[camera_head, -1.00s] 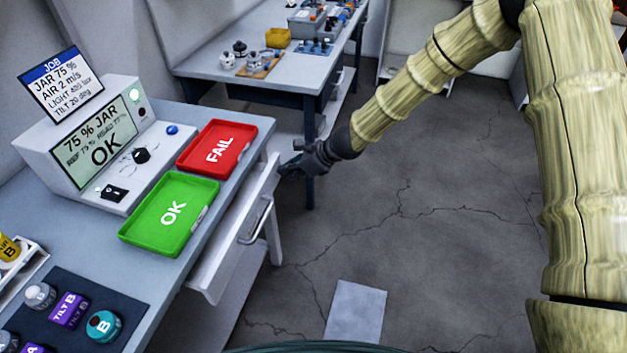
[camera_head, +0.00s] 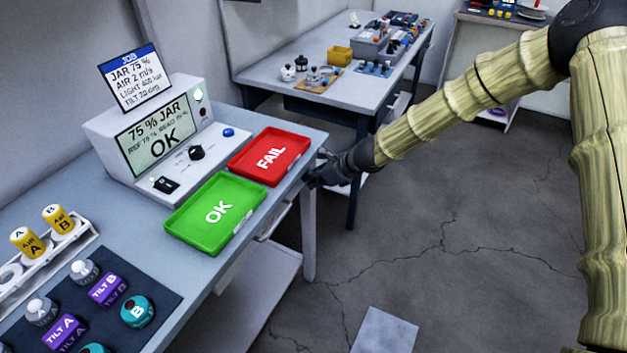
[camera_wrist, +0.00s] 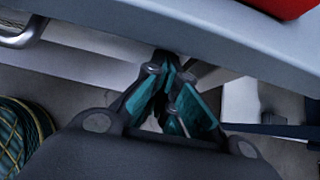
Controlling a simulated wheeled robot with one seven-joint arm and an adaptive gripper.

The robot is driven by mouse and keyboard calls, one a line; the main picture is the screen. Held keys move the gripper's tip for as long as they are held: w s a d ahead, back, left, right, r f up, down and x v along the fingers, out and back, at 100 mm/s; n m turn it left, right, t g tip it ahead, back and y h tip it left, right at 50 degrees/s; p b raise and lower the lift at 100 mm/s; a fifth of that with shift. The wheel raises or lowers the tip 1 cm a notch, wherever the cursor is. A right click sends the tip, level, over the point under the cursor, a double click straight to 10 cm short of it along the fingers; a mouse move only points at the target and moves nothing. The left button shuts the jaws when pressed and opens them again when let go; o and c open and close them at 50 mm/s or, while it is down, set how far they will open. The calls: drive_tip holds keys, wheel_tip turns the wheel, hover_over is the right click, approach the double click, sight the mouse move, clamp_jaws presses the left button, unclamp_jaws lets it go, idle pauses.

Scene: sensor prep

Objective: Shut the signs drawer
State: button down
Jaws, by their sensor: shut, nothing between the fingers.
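The white drawer (camera_head: 287,211) is under the front edge of the workbench, below the red and green trays. Its front sits close in under the bench edge, so it looks shut or nearly shut; any small gap is hidden by the bench top. In the wrist view, the drawer front (camera_wrist: 85,66) and its metal handle (camera_wrist: 22,38) show below the bench edge. My gripper (camera_head: 314,180) is shut and empty at the right end of the drawer front. In the wrist view, my fingertips (camera_wrist: 172,68) are close to the front or touching it; I cannot tell which.
The workbench (camera_head: 196,264) carries a green OK tray (camera_head: 190,232), a red FAIL tray (camera_head: 247,162), a display box (camera_head: 110,138) and several small sensors. A second bench (camera_head: 290,97) stands behind. The cracked floor (camera_head: 450,290) is open, with a pale slab (camera_head: 385,332) on it.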

drive_tip(key=shift+a+r, duration=0.15)
drive_tip(key=shift+a, duration=0.05)
drive_tip(key=shift+s+d, duration=0.1)
drive_tip(key=shift+d, duration=0.35)
drive_tip(key=s+d+f+v, duration=0.1)
drive_tip(key=d+f+v, duration=0.1)
drive_tip(key=v, duration=1)
drive_tip(key=s+d+f+n+g+h+p, duration=0.1)
drive_tip(key=s+d+f+n+g+h, duration=0.25)
drive_tip(key=s+f, duration=0.7)
drive_tip(key=s+d+f+n+h, duration=0.2)
drive_tip(key=s+d+f+n, duration=0.35)
drive_tip(key=s+f, duration=0.5)
drive_tip(key=s+d+f+n+h, duration=0.1)
drive_tip(key=s+d+f+n, duration=0.1)
drive_tip(key=s, duration=0.6)
drive_tip(key=s+d+f+n+h, duration=0.1)
drive_tip(key=s+d+f+n, duration=0.2)
drive_tip(key=s+n, duration=0.3)
drive_tip(key=s+d+f+n+h, duration=0.1)
drive_tip(key=s+d+n, duration=0.3)
drive_tip(key=s, duration=0.5)
drive_tip(key=shift+s+f+n+p, duration=0.35)
drive_tip(key=shift+f+n, duration=0.15)
drive_tip(key=shift+f, duration=0.3)
drive_tip(key=shift+d, duration=0.15)
